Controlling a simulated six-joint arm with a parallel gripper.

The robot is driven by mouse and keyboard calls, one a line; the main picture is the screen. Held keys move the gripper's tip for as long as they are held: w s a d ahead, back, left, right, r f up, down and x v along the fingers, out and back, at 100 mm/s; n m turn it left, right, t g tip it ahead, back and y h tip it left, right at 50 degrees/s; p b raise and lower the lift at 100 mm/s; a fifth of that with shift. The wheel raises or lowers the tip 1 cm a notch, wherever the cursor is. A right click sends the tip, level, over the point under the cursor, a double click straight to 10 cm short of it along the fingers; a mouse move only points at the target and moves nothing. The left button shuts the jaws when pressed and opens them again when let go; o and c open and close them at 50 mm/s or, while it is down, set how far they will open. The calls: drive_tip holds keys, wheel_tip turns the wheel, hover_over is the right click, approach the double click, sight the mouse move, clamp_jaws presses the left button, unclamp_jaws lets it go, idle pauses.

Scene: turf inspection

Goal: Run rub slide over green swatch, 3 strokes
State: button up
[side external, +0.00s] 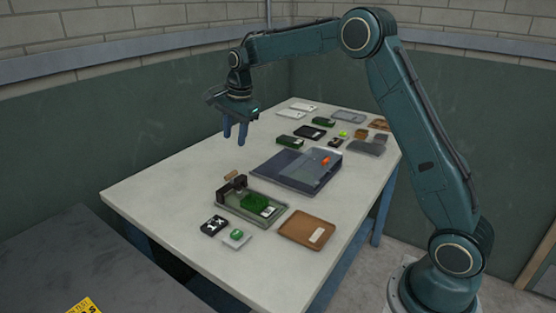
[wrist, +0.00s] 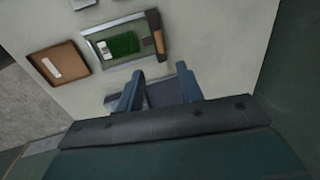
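The green swatch (side external: 254,203) lies in a shallow grey-green tray (side external: 222,208) near the front of the table, with a white label beside it. In the wrist view the swatch (wrist: 122,44) is in the upper left. A dark block with a brown wooden piece (side external: 232,180), which looks like the rub slide, stands at the tray's far left end. It also shows in the wrist view (wrist: 156,40), beside the swatch. My gripper (side external: 235,140) is above the table's left part, fingers down, apart and empty, clear of the tray. The fingers (wrist: 160,70) show spread in the wrist view.
A dark blue folder-like case (side external: 290,170) with an orange item lies behind the tray. A brown tray (side external: 307,229) is to the right. Several small items crowd the far end.

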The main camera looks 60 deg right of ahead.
sight(231, 173)
drive_tip(key=f, duration=0.4)
drive_tip(key=w+f, duration=0.1)
drive_tip(key=f, duration=0.3)
drive_tip(key=w+f, duration=0.1)
drive_tip(key=f, duration=0.3)
drive_tip(key=shift+w+f, duration=0.1)
drive_tip(key=shift+w, duration=0.1)
drive_tip(key=shift+c, duration=0.5)
clamp_jaws()
